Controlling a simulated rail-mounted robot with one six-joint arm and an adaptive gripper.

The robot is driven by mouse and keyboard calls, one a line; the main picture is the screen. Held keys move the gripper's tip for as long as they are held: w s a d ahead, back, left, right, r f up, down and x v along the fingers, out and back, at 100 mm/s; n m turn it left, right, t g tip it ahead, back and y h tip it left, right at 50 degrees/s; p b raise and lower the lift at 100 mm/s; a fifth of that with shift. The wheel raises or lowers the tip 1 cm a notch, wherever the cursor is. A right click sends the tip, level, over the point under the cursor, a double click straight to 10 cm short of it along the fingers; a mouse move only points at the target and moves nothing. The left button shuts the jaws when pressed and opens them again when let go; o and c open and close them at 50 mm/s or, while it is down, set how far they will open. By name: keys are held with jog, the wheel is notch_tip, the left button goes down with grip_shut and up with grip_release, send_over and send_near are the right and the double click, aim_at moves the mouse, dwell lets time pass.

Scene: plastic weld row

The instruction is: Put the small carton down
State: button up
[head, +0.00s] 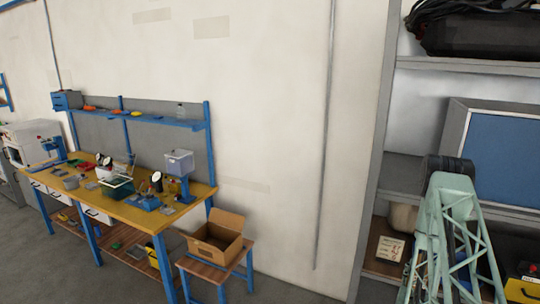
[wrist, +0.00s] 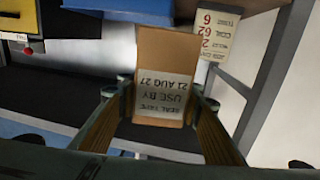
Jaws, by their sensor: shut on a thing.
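The small carton (wrist: 167,52) is brown, with a white label whose upside-down text includes a use-by date. It shows in the middle of the wrist view. My gripper (wrist: 162,92) has a finger on each side of the carton and is shut on it. The wrist view does not show clearly whether the carton touches a surface. In the head view I cannot make out the carton or my gripper; my pale green arm stands in front of the shelf unit (head: 383,140) at the right.
A labelled card (head: 390,248) shows on a lower shelf; a similar label (wrist: 218,34) is beside the carton in the wrist view. A blue-fronted case (head: 500,160) fills a higher shelf. An open cardboard box (head: 215,240) sits on a stool beside the cluttered workbench (head: 130,212).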

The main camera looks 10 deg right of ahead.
jog(key=w+a+r+n+t+y+b, duration=0.25)
jog(key=w+a+b, duration=0.25)
jog(key=w+a, duration=0.8)
jog(key=w+a+r+n+t+y+b, duration=0.3)
jog(key=w+a, duration=0.6)
jog(key=a, duration=0.7)
jog(key=w+a+r+n+y+b, duration=0.2)
jog(key=w+a+y+b, duration=0.1)
jog(key=a, duration=0.9)
jog(key=w+a+r+n+y+b, duration=0.2)
jog(key=w+a+y+b, duration=0.2)
jog(key=a, duration=0.9)
jog(key=shift+w+a+y+b, duration=0.3)
jog(key=shift+w+y, duration=0.05)
jog(key=shift+w, duration=0.8)
